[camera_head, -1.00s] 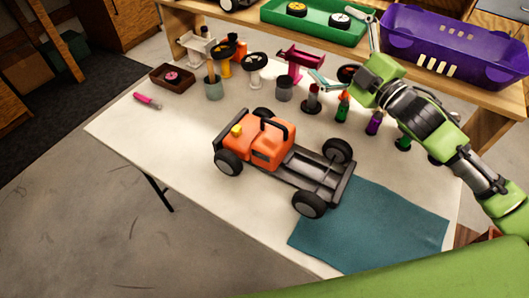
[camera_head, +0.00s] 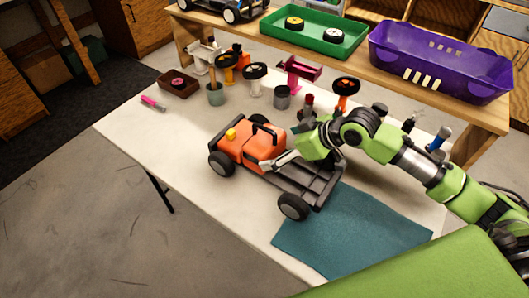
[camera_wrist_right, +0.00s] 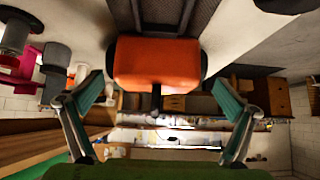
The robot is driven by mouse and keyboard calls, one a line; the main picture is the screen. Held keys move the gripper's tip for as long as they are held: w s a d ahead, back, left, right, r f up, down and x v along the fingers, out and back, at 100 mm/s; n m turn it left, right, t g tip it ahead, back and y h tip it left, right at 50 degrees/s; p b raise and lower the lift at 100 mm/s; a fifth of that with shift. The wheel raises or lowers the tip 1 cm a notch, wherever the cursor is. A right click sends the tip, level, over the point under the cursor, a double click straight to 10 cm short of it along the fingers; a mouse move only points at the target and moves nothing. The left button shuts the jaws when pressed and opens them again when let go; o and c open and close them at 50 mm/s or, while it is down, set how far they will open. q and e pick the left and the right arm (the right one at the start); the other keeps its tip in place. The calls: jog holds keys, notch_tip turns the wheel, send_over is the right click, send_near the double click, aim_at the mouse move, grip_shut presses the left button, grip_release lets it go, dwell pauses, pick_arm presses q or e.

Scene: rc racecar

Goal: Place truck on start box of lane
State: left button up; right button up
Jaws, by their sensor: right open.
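The truck (camera_head: 252,143) has an orange cab and a dark flatbed. It stands on its wheels on the white table (camera_head: 140,130), cab toward the upper left. My right gripper (camera_head: 276,158) is over the bed, just behind the cab, and hides part of the bed and the far rear wheel. In the right wrist view the orange cab (camera_wrist_right: 157,62) lies between and beyond the two spread teal fingers (camera_wrist_right: 163,84). The gripper is open; I cannot tell whether a finger touches the truck. No lane or start box is recognisable. My left gripper is out of view.
A teal mat (camera_head: 350,235) lies beside the truck's rear. Steering-wheel stands, cups and bottles line the far table edge, including a grey cup (camera_head: 282,98). A green tray (camera_head: 290,40) and purple basket (camera_head: 440,65) stand on a bench behind.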

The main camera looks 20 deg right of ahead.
jog(key=x, duration=0.7)
jog(key=shift+w+f+p, duration=0.2)
jog(key=shift+w+p, duration=0.05)
jog(key=shift+p, duration=0.1)
jog(key=shift+s+d, duration=0.1)
jog(key=c, duration=1.8)
jog(key=shift+r, duration=0.15)
jog(key=shift+c, duration=0.2)
